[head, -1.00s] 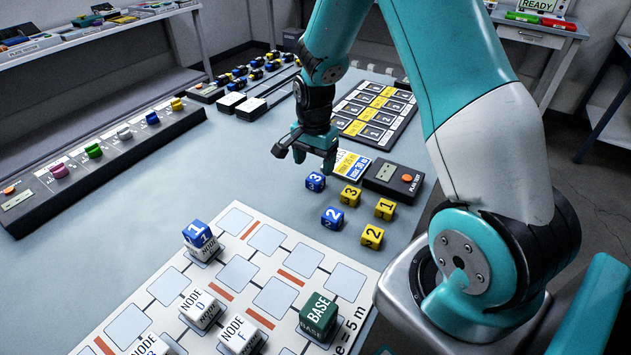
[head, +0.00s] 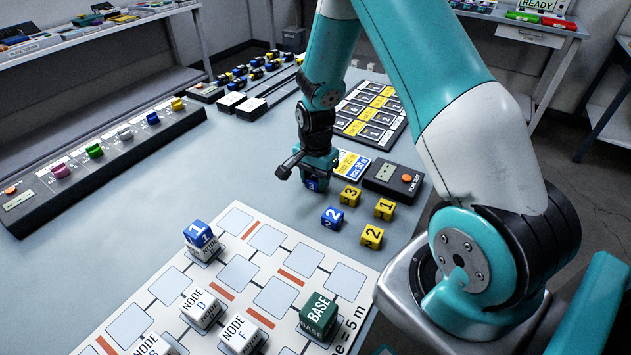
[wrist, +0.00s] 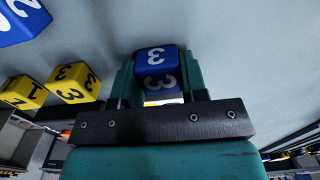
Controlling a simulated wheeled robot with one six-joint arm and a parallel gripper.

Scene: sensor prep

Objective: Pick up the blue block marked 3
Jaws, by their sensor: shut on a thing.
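The blue block marked 3 (wrist: 156,61) sits between the two teal fingers of my gripper (wrist: 158,78) in the wrist view, with a white 3 on the faces that show. In the head view my gripper (head: 311,180) is down over the blue block marked 3 (head: 312,185), which is mostly hidden by the fingers. My gripper is shut on it. The block is at table height; I cannot tell whether it still touches the table.
A blue block marked 2 (head: 332,217) and yellow blocks marked 3 (head: 350,195), 1 (head: 385,209) and 2 (head: 372,236) stand close by. A dark device (head: 393,178) lies to the right. The white node board (head: 237,273) is in front.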

